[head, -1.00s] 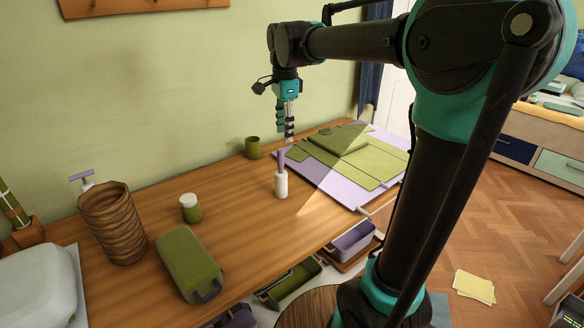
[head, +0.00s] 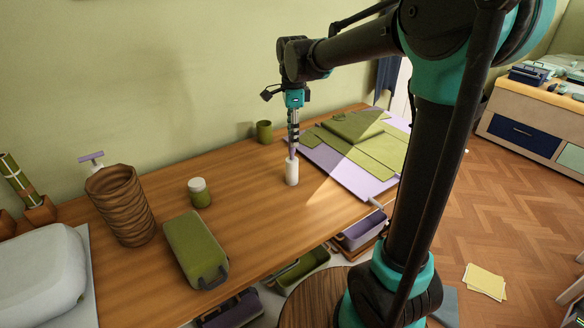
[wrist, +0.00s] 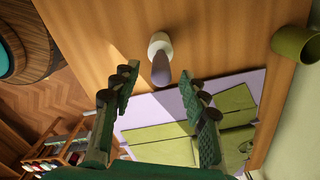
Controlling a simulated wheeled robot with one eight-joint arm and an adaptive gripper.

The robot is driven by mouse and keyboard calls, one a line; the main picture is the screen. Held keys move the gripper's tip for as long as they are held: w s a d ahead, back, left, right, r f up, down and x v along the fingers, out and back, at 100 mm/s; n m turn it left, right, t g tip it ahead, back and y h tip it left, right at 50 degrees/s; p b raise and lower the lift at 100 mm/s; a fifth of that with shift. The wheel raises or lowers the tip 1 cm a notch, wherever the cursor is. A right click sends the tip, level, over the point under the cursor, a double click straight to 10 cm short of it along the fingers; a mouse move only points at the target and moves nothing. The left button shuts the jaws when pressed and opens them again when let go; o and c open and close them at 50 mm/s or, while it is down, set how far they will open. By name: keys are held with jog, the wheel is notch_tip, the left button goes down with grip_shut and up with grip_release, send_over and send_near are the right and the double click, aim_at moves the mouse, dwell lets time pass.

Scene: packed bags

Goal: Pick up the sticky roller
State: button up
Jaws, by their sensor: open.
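The sticky roller (head: 292,172) stands upright on the wooden table, with a white cylinder below and a purple handle on top. In the wrist view the roller (wrist: 160,45) is seen from above, its purple handle pointing toward the gap between the fingers. My gripper (head: 293,143) is just above the roller, pointing down, with its tips near the top of the handle. In the wrist view my gripper (wrist: 159,72) is open, with one finger on each side of the handle's line and nothing held. Contact with the handle cannot be made out.
A lilac mat with green panels (head: 345,185) lies right of the roller. A green cup (head: 264,131) stands behind it. A white-lidded jar (head: 199,193), a green case (head: 194,250) and a brown ribbed vase (head: 122,205) stand to the left. Bare table surrounds the roller.

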aim_at(292, 154)
jog(key=shift+f, duration=2.75)
grip_shut()
